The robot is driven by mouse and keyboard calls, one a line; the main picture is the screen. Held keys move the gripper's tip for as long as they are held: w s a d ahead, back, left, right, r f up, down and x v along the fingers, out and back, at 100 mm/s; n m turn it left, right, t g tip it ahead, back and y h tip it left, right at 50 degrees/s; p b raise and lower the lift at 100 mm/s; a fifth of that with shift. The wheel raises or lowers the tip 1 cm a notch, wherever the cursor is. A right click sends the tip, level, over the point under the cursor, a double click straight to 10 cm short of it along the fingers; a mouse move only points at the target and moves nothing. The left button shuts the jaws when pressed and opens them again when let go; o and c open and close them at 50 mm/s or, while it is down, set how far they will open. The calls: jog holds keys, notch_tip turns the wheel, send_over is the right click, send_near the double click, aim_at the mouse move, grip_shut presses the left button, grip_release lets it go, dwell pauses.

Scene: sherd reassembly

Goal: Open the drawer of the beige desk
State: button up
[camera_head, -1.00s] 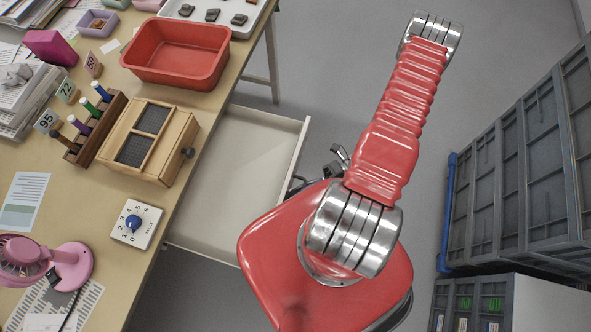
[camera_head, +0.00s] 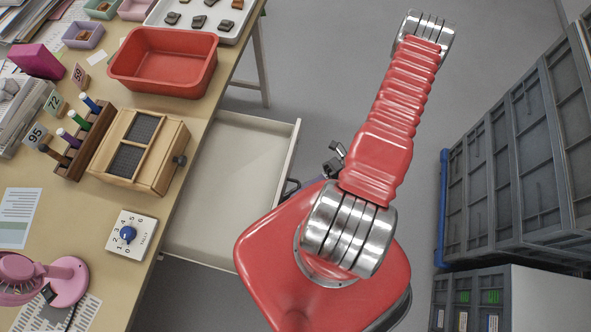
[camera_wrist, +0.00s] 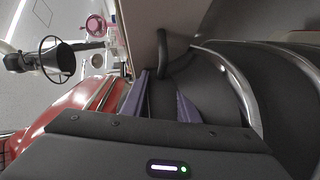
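The beige desk (camera_head: 205,125) is at the left in the head view. Its drawer (camera_head: 235,165) is pulled out to the right, and its pale inside is empty. The dark drawer handle (camera_head: 291,187) is on the drawer's front, partly hidden by my red arm. In the wrist view the handle (camera_wrist: 163,50) stands out from the drawer front (camera_wrist: 142,25). My gripper (camera_wrist: 163,82) has its two purple fingers apart, with the handle's near end around the gap between their tips. I cannot tell whether they touch it. My arm mostly hides the gripper in the head view.
On the desk are a red bin (camera_head: 165,88), a wooden box (camera_head: 165,165), a marker rack (camera_head: 85,140), a dial box (camera_head: 143,227) and a pink fan (camera_head: 65,280). Grey crates (camera_head: 510,150) stand at the right. Grey floor is clear beyond the drawer.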

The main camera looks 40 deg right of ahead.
jog(key=d+r, duration=0.1)
jog(key=d, duration=1)
jog(key=shift+s+r, duration=0.2)
jog(key=shift+s, duration=0.2)
